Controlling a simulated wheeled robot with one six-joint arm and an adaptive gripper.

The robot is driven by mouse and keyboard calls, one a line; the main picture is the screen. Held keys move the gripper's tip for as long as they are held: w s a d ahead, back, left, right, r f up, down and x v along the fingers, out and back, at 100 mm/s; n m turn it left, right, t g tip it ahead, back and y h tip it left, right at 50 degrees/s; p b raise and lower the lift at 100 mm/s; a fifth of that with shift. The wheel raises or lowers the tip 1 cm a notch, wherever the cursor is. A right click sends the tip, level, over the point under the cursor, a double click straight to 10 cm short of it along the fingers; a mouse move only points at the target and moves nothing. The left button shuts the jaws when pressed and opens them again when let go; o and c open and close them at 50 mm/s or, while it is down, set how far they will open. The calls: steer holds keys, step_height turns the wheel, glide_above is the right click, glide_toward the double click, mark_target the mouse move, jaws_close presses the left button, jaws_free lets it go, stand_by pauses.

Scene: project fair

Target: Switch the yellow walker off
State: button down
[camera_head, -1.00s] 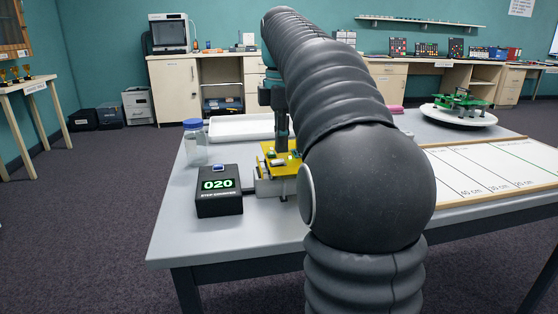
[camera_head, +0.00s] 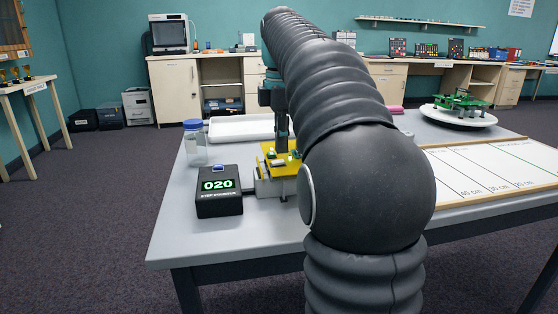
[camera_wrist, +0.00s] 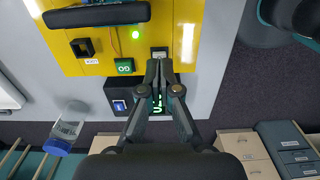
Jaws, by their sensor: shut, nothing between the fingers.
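The yellow walker (camera_head: 270,163) stands on the near table, left of my arm, which hides its right side. In the wrist view its yellow deck (camera_wrist: 100,60) fills the upper left. The deck carries a lit green light (camera_wrist: 135,34), a green GO button (camera_wrist: 124,66), a black square part (camera_wrist: 83,47) with a small label, and a small pale part (camera_wrist: 159,51) near its edge. My gripper (camera_wrist: 161,66) is shut and empty, its tips close to that pale part. I cannot tell whether they touch it. In the head view my gripper (camera_head: 282,150) points down at the walker.
A black step counter (camera_head: 219,205) reading 020 sits left of the walker. A lidded jar (camera_head: 195,148) and a white tray (camera_head: 240,128) stand behind. A marked white board (camera_head: 490,172) and a green model on a round white stand (camera_head: 458,115) are to the right.

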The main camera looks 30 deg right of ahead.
mark_target(279, 166)
steer(key=shift+f+b, duration=0.7)
steer(key=shift+f, duration=0.5)
stand_by(0.8)
steer(key=shift+r, duration=0.1)
step_height(279, 166, up, 4)
steer(key=p, duration=0.4)
steer(key=shift+r, duration=1.4)
steer(key=shift+s+a, duration=0.1)
steer(key=shift+s+a+f, duration=0.1)
steer(key=shift+s+a, duration=0.1)
steer(key=shift+a, duration=0.1)
steer(key=s+a+f+m+t, duration=0.2)
steer(key=s+a+f+m, duration=0.4)
steer(key=s+f, duration=0.4)
steer(key=s+a+f+m+t, duration=0.3)
steer(key=s+a+f+m, duration=0.4)
steer(key=s+f, duration=0.3)
steer(key=shift+s+a+f+m+t, duration=0.25)
steer(key=shift+f+m, duration=0.35)
steer(key=shift+m, duration=0.3)
